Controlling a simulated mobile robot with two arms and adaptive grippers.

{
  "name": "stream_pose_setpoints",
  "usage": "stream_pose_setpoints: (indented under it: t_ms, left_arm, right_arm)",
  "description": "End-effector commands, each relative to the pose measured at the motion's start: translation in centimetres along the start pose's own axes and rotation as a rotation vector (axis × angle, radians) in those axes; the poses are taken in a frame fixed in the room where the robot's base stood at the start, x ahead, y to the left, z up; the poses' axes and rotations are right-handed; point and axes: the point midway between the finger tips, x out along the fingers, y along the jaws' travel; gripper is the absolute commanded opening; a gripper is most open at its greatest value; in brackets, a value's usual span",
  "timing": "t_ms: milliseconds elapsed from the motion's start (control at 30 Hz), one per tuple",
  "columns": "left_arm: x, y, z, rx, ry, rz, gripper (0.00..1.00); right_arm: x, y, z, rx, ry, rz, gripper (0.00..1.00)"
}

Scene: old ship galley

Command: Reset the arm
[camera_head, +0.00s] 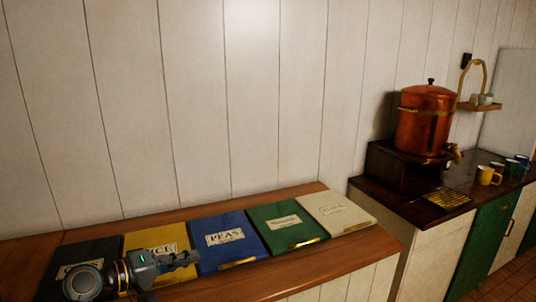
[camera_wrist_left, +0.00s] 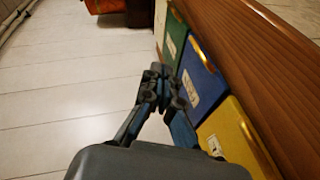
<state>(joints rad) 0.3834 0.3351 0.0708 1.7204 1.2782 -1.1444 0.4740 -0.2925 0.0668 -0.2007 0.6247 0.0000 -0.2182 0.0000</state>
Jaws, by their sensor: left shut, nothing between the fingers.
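My left arm comes in at the lower left of the head view. Its gripper (camera_head: 190,257) is over the row of labelled bin lids, in front of the yellow and blue ones, pointing right. In the left wrist view the two fingers (camera_wrist_left: 161,76) meet at their tips, and nothing is between them. The gripper is shut and empty. I cannot tell its exact height above the lids. My right gripper does not show in either view.
A wooden counter (camera_head: 292,280) holds black (camera_head: 75,254), yellow (camera_head: 157,239), blue (camera_head: 223,237), green (camera_head: 288,229) and cream (camera_head: 336,212) lids. A copper urn (camera_head: 425,122) and several mugs, one yellow (camera_head: 487,175), stand on the right counter. A panelled wall (camera_head: 200,100) rises behind.

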Motion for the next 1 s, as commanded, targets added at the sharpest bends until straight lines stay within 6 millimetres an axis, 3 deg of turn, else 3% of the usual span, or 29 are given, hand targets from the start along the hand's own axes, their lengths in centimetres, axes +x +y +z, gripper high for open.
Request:
stream_pose_setpoints:
  t_ms: [167, 233, 433, 533, 700, 1000]
  left_arm:
    - [0.3, -5.6, 6.4, 0.117, -0.066, -0.173, 0.0]
    - [-0.2, -8.5, 10.0, 0.186, -0.107, -0.269, 0.0]
    - [-4.8, -15.9, 21.2, 0.421, -0.257, -0.583, 0.0]
    - [-7.5, -17.5, 24.4, 0.499, -0.312, -0.693, 0.0]
    - [-11.4, -18.8, 28.0, 0.579, -0.38, -0.828, 0.0]
    - [-17.4, -19.1, 31.9, 0.661, -0.471, -1.004, 0.0]
  right_arm:
    - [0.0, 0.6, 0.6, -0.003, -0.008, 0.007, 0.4]
    - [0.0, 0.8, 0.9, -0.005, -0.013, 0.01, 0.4]
    - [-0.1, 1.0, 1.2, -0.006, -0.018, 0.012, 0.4]
    - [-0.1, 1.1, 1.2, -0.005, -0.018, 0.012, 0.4]
    - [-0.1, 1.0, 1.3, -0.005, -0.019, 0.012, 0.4]
    - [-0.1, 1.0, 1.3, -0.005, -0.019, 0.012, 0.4]
